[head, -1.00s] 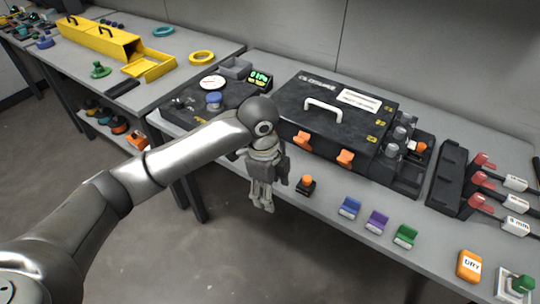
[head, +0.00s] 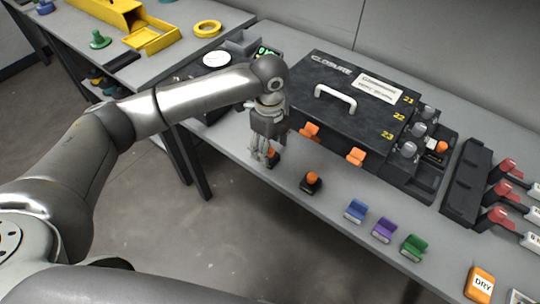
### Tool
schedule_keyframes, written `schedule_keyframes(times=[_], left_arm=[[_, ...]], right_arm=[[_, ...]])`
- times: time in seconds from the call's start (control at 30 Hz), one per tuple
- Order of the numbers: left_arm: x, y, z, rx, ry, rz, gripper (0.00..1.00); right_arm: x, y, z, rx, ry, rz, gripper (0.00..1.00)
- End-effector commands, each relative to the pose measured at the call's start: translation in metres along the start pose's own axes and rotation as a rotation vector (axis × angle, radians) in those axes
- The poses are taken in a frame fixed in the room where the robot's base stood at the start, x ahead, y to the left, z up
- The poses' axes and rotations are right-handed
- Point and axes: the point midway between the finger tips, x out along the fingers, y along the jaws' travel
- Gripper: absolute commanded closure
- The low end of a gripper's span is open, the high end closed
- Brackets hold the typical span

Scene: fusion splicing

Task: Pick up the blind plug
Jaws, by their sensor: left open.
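My left gripper (head: 264,160) points down, open, near the front edge of the bench, left of the black closure case (head: 340,98). A small dark piece with an orange part (head: 273,153) shows partly behind its fingers; I cannot tell whether they touch it. A small orange-topped black plug (head: 311,181) stands upright on the bench, right of the gripper and apart from it. Another orange-ended piece (head: 441,147) sits in the holder right of the case. I cannot tell for sure which one is the blind plug. My right gripper is not in view.
The case has orange latches (head: 356,156) on its front. Blue (head: 355,210), purple (head: 384,229) and green (head: 414,247) blocks line the bench's front edge. A yellow ring (head: 207,29) lies on the left bench.

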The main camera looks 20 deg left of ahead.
Motion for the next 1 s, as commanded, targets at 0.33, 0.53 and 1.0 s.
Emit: schedule_keyframes(times=[0.33,0.53,1.0], left_arm=[[0.035,0.001,0.001,-0.001,-0.002,-0.001,0.38],[0.035,0.001,0.000,0.000,-0.001,-0.001,0.43],[0.034,0.001,0.000,0.000,-0.001,-0.001,0.87]], right_arm=[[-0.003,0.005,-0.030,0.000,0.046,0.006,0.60],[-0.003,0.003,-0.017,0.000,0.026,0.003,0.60],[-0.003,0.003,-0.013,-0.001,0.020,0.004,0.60]])
